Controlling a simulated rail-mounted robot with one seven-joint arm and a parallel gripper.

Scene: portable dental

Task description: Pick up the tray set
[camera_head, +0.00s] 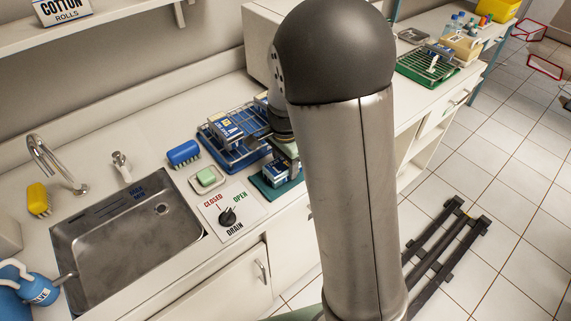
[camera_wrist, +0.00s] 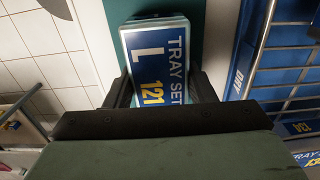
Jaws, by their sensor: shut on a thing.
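The tray set (camera_wrist: 152,55) is a thin blue and white pack marked "TRAY SET L 121" in the wrist view. My gripper (camera_wrist: 160,92) is shut on it, with one dark finger on each side. In the head view, my gripper (camera_head: 287,153) is partly hidden behind my arm. The blue and white pack (camera_head: 276,170) shows just below it, over a green tray (camera_head: 262,188) near the counter's front edge. I cannot tell whether the pack touches the tray.
A blue wire rack (camera_head: 250,154) with another pack (camera_head: 223,130) stands just left. A sink (camera_head: 130,235), drain knob (camera_head: 228,216), soap dish (camera_head: 207,180) and blue brush (camera_head: 184,153) lie further left. A green rack (camera_head: 428,68) stands at the back right.

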